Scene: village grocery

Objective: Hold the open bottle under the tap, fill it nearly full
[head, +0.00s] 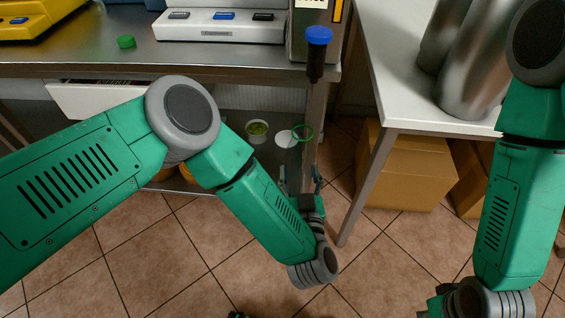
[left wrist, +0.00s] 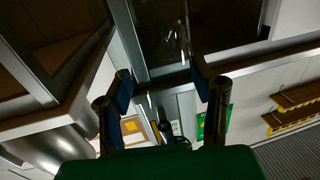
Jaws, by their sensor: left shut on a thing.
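The tap (head: 316,62) has a blue top and a dark spout, on the steel dispenser at the counter's right end. My left gripper (head: 303,182) points upward below and in front of it, its jaws shut on what seems to be the clear bottle. A green ring (head: 312,134) above the fingers may be its open neck. In the left wrist view the fingers (left wrist: 163,86) stand apart, with faint clear highlights between them; the bottle's outline and water level cannot be made out. No water stream shows. My right gripper (head: 432,308) is mostly cut off at the bottom edge.
A green cap (head: 126,42) lies on the steel counter (head: 215,54), near a white device with coloured buttons (head: 222,27). A white table (head: 395,75) with metal canisters stands right; cardboard boxes (head: 403,170) are below. A small bowl (head: 257,131) sits on the lower shelf.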

